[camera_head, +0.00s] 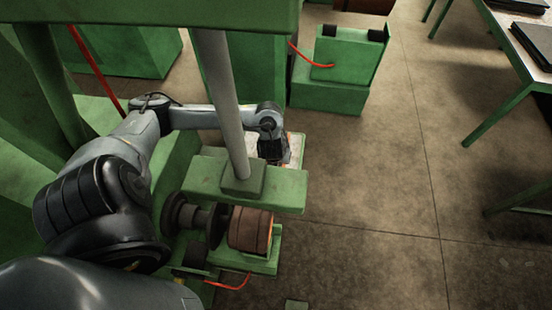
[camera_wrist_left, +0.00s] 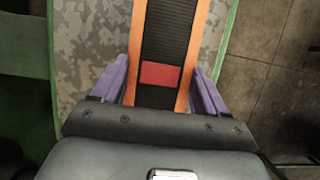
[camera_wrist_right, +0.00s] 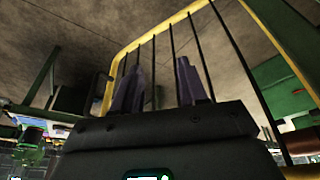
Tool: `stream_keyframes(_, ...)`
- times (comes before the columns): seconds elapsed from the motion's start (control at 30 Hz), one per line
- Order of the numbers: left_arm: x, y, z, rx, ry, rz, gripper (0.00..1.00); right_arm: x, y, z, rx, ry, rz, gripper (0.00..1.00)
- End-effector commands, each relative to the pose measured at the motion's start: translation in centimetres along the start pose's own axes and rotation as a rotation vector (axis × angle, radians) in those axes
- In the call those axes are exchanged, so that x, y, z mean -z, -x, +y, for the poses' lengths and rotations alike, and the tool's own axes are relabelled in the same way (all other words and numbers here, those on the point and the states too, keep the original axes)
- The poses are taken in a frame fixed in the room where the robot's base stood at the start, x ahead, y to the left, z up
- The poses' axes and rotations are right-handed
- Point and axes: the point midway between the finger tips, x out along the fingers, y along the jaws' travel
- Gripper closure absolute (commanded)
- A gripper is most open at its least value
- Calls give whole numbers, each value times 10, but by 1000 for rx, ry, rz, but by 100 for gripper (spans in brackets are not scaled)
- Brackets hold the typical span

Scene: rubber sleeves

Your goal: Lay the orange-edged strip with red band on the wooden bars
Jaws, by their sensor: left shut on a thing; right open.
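The strip (camera_wrist_left: 167,40) is black and ribbed with orange edges, and its red band (camera_wrist_left: 160,75) shows near my fingers in the left wrist view. It lies along a mottled grey surface (camera_wrist_left: 95,45). My left gripper (camera_wrist_left: 160,90) has its purple fingers at the strip's two orange edges and is shut on it. In the head view my left gripper (camera_head: 274,150) is at the grey surface behind the green machine; the strip is mostly hidden there. My right gripper (camera_wrist_right: 158,80) is open and empty in the right wrist view.
A brown segmented drum (camera_head: 250,230) on a dark shaft stands in front of my left gripper, below a green beam (camera_head: 280,190) with a grey post (camera_head: 222,100). A yellow frame with dark bars (camera_wrist_right: 150,38) is near my right gripper. Floor right of the machine is clear.

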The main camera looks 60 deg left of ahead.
Motion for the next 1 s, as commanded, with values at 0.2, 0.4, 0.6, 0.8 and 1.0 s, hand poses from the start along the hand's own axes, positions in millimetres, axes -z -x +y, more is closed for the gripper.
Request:
stream_keyframes(0.2, -13, 36, -12, 4, 3, 0, 63, 8, 26, 1, 1, -3, -1, 57)
stream_keyframes(0.4, -16, 57, -43, 5, 3, -1, 63, 18, 56, 1, 4, -5, 0, 57)
stream_keyframes(0.6, -17, 76, -74, 4, 0, -2, 63, 26, 82, 2, 4, -5, 1, 57)
stream_keyframes(0.8, -16, 89, -99, 2, 0, -1, 63, 32, 98, 3, 1, -1, 0, 57)
stream_keyframes(1.0, -15, 95, -113, 0, 3, -1, 63, 33, 105, 5, -4, 4, -1, 57)
